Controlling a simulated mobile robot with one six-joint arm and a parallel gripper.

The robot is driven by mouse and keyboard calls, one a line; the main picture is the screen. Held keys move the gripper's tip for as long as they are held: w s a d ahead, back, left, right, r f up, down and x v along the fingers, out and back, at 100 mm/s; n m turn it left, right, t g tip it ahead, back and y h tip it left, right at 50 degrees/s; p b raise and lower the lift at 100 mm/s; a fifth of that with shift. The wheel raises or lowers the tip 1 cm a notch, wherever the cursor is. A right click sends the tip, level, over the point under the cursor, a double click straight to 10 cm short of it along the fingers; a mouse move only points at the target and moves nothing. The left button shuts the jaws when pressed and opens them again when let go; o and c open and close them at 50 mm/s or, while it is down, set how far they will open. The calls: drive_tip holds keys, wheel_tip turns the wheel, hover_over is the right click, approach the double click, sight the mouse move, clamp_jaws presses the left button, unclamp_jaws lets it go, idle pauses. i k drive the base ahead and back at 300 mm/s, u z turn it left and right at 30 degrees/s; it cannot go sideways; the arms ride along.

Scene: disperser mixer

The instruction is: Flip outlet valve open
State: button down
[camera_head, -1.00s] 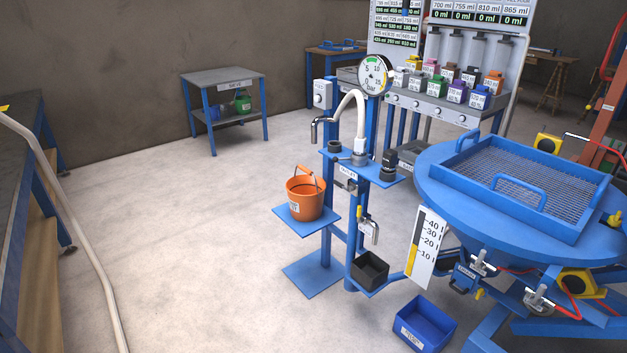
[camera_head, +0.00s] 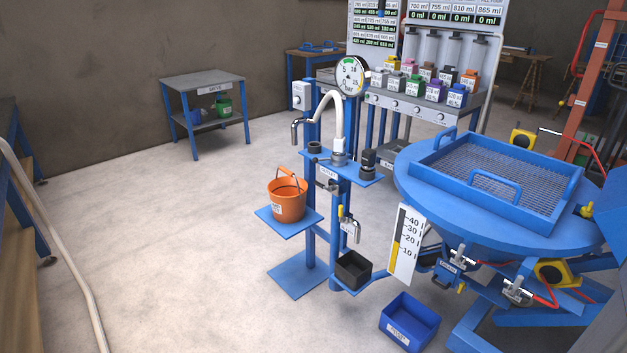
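A blue stand holds a curved white hose with a metal spout (camera_head: 297,130) above an orange bucket (camera_head: 287,201) on a small blue shelf. A small label that seems to read "outlet" (camera_head: 328,171) hangs under the stand's upper plate, with a metal fitting (camera_head: 327,186) just below it. Lower on the stand is a metal valve (camera_head: 351,229) with a yellow upright part (camera_head: 341,212). I cannot tell for certain which fitting is the outlet valve, nor its open or shut state. My gripper is not in view.
A round blue table with a mesh tray (camera_head: 428,162) stands at the right. A blue box (camera_head: 408,322) lies on the floor before it, and a black box (camera_head: 353,269) sits low on the stand. The floor left of the stand (camera_head: 180,240) is clear.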

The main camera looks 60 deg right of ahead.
sight(331, 189)
drive_tip(key=z, duration=0.05)
drive_tip(key=i, duration=1)
drive_tip(key=u, duration=0.15)
drive_tip(key=k, duration=0.9)
drive_tip(key=z, duration=0.15)
drive_tip(key=i, duration=0.65)
